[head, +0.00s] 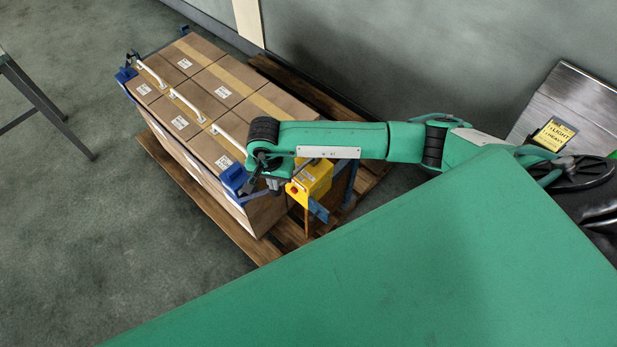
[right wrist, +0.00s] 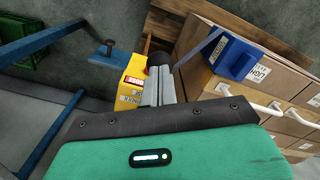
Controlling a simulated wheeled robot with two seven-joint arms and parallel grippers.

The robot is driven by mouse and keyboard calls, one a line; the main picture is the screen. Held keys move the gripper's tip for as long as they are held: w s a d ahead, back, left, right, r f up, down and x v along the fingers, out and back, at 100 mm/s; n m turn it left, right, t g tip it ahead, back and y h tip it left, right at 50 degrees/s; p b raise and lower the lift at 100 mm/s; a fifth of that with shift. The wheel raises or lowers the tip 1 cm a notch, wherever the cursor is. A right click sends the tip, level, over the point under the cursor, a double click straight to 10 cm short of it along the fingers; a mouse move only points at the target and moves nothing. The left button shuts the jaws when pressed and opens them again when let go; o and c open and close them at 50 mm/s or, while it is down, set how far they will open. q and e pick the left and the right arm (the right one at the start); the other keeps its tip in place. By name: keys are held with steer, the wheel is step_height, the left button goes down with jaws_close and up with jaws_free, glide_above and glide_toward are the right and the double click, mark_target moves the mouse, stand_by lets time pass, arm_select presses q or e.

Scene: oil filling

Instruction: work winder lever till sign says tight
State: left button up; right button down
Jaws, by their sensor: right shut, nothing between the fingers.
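The yellow winder box (head: 316,178) stands at the near right end of the carton stack, with a small red spot on its face. In the right wrist view the winder (right wrist: 130,92) carries a red sign (right wrist: 135,82) with white letters, too small to read surely. My right gripper (head: 270,186) is at the winder's left side, beside a blue corner piece (head: 235,180). In the right wrist view its grey fingers (right wrist: 158,86) are shut and empty. A dark round knob (right wrist: 160,59) shows at their tips; I cannot tell whether they touch. My left gripper is not in view.
Cartons (head: 210,85) with white handles stand on a wooden pallet (head: 205,200). A blue strap (right wrist: 200,46) runs to the blue corner piece (right wrist: 233,57). A yellow notice (head: 553,134) is at the right.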

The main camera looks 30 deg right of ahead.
step_height(320, 180, down, 2)
steer(key=shift+a+f+b, duration=0.15)
steer(key=shift+b, duration=0.55)
steer(key=shift+r+p, duration=0.6)
steer(key=shift+r, duration=0.2)
arm_select(q)
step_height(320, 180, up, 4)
steer(key=p, duration=0.4)
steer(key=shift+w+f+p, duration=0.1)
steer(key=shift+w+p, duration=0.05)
steer(key=shift+p, duration=0.2)
arm_select(e)
step_height(320, 180, up, 12)
steer(key=d, duration=0.2)
steer(key=shift+w, duration=0.3)
steer(key=shift+a, duration=0.1)
